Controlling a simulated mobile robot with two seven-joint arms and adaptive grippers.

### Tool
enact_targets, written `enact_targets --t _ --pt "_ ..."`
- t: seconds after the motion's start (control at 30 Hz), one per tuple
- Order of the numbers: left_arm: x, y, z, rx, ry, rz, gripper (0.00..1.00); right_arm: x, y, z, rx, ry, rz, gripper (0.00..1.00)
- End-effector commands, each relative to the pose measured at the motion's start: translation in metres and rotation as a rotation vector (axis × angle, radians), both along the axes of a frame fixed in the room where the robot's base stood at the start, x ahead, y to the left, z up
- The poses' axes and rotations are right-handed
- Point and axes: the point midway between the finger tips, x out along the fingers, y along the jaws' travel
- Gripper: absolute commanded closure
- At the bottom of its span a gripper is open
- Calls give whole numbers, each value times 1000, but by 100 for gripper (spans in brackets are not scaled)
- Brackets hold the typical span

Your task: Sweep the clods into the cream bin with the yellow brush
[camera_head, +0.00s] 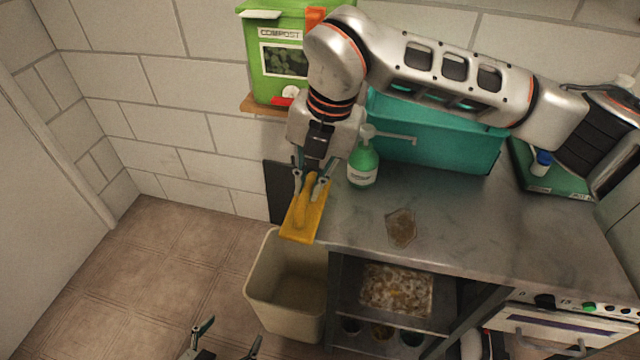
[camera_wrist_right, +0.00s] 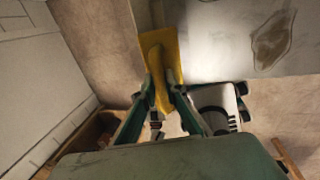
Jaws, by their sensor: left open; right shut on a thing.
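The yellow brush (camera_head: 303,219) is in my right gripper (camera_head: 312,184), which is shut on its handle. The brush is at the left end of the grey bench (camera_head: 470,230), partly over the cream bin (camera_head: 262,290). The brush also shows in the right wrist view (camera_wrist_right: 160,48), between the fingers of the right gripper (camera_wrist_right: 162,82). The cream bin stands on the floor below the bench's left edge; I cannot make out clods inside it. No separate clods show on the bench. My left gripper (camera_head: 226,342) is open and empty at the bottom edge, low in front of the bin.
A flat brown patch (camera_head: 401,228) marks the bench. A green soap bottle (camera_head: 363,164) stands close to the right gripper, before a teal tub (camera_head: 440,143). Floor left of the bin is clear.

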Motion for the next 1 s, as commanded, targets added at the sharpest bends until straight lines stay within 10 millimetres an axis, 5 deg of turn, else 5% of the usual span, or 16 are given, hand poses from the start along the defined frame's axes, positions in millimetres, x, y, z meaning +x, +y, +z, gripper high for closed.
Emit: enact_targets --t 0.37,1.0 --pt "1 0 4 0 -4 0 21 0 -1 4 0 -2 0 100" --pt "18 -1 60 -1 -52 0 21 -6 -27 66 -1 -3 -1 100"
